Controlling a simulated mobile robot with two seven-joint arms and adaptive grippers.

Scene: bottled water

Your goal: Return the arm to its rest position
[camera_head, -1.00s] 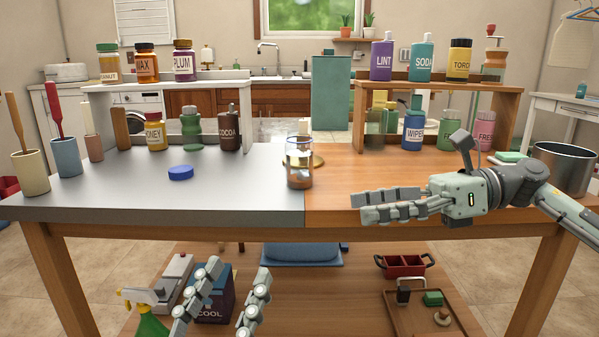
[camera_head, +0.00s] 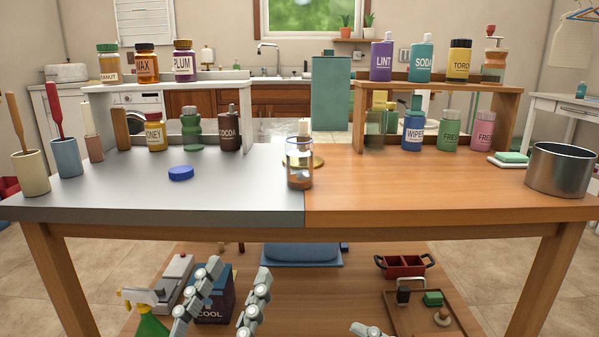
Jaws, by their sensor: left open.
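My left gripper (camera_head: 238,268) shows at the bottom, left of centre, in front of the table. Its two fingers point up and are spread apart, with nothing between them. Only a small tip of my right gripper (camera_head: 370,330) shows at the bottom edge, right of centre. The rest of it and its arm are out of view, so its opening is hidden. Both grippers appear clear of the tabletop.
The table (camera_head: 430,190) is half grey metal, half wood. A clear jar with brown contents (camera_head: 300,180) stands at its middle, a blue lid (camera_head: 181,173) to the left, a steel pot (camera_head: 562,170) at right. Bottles line two shelves. A lower shelf holds a tray (camera_head: 430,322).

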